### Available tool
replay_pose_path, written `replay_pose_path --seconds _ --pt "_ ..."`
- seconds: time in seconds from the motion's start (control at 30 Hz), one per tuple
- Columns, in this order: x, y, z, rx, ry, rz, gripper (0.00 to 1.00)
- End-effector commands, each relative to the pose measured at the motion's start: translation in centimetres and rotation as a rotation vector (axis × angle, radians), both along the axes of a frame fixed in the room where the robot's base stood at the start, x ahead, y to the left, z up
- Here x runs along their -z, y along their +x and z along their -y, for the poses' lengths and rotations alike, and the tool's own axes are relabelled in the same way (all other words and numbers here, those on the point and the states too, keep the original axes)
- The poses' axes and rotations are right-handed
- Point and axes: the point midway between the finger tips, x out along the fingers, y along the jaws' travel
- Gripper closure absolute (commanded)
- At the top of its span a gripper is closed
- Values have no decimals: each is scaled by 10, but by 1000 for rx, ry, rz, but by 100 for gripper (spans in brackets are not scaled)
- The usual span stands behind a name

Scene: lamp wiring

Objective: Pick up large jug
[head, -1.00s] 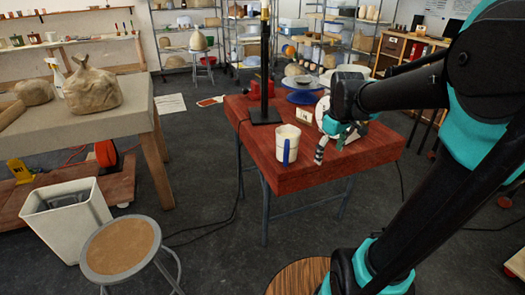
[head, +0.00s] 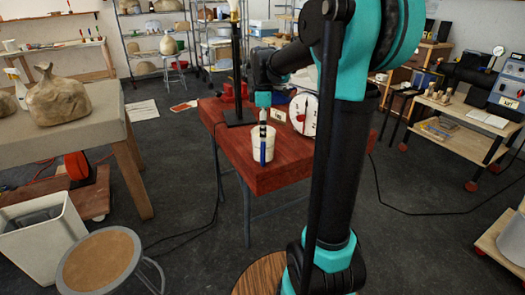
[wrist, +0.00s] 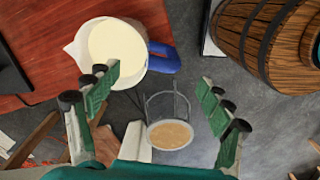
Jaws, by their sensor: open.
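The large jug (head: 257,143) is white with a blue handle and stands upright on the red table, near its front edge. In the wrist view I look down into its pale round mouth (wrist: 117,45); the blue handle (wrist: 166,58) sticks out to the right. My gripper (head: 263,117) points down just above or behind the jug in the head view. In the wrist view my gripper (wrist: 158,82) is open and empty, with its fingers spread to either side of the handle's line. Whether a finger touches the jug cannot be told.
On the red table (head: 262,182), a black lamp stand (head: 238,75) rises left of the jug, and a white dial scale (head: 304,115) stands right behind it. A round stool (head: 101,262) and a bin (head: 38,235) stand on the floor at left.

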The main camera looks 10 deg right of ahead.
Motion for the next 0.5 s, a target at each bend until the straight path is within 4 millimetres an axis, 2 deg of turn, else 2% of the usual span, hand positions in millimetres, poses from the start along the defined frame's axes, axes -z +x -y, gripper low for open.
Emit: replay_pose_path --seconds 0.1,0.37,0.5 --pt "17 0 0 0 0 0 20" --pt "34 0 -1 0 0 0 20" --pt "54 -1 -2 0 0 0 20"
